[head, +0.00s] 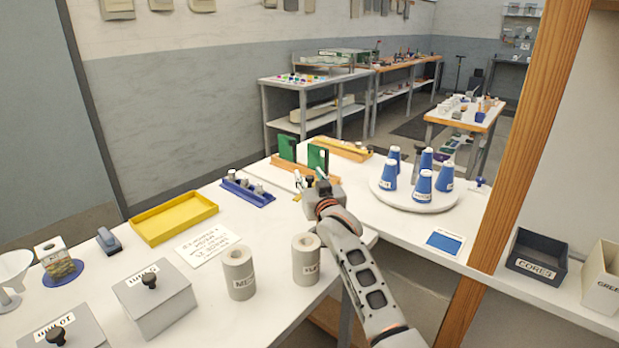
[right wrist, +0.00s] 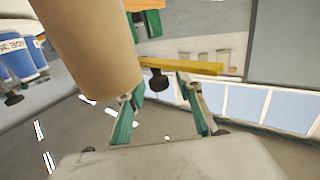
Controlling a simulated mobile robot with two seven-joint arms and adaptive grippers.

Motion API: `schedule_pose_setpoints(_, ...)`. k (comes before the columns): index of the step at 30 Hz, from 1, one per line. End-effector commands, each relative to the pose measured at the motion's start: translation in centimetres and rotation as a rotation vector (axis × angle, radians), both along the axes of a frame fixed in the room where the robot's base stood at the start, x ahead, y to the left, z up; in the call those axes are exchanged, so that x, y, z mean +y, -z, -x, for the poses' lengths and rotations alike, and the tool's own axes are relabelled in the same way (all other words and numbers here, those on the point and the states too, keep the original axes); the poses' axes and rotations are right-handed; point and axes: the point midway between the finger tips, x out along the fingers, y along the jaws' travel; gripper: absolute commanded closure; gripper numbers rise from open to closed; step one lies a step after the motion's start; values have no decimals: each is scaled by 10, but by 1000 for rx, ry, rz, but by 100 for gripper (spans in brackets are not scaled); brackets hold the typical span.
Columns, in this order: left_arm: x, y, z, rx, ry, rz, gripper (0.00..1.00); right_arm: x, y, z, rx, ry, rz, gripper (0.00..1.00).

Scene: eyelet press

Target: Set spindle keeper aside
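No part in view is labelled as the spindle keeper, and I cannot tell it for sure. A small dark round knob (right wrist: 158,79) shows between my fingertips in the right wrist view, in front of a yellow bar (right wrist: 195,68). My right gripper (head: 315,187) is over the middle of the white table, by the green upright plates (head: 318,158). In the right wrist view its fingers (right wrist: 157,88) are spread apart, and I see nothing clamped between them. A large tan cylinder (right wrist: 85,45) stands close beside one finger and hides part of the view. My left gripper is not in view.
A turntable (head: 415,201) with several blue cones stands to the right. Two labelled cylinders (head: 239,274) (head: 306,262) stand in front. A blue rack (head: 248,192) and yellow tray (head: 172,216) lie left. A wooden post (head: 530,140) rises at right. Bare table shows around the blue card (head: 444,243).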

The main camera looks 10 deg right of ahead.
Motion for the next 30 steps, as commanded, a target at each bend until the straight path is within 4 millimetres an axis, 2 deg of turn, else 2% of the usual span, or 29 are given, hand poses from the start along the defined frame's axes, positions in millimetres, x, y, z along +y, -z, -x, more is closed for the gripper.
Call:
schedule_pose_setpoints(5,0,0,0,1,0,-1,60,0,-14,0,-4,1,-1,65)
schedule_pose_setpoints(12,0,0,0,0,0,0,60,0,-58,0,-5,0,1,65)
schedule_pose_setpoints(18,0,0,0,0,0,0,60,0,-88,0,-3,0,-1,65)
schedule_pose_setpoints(22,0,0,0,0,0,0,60,0,-97,0,-1,0,-1,65)
schedule_pose_setpoints(30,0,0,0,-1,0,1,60,0,-100,0,0,0,0,65)
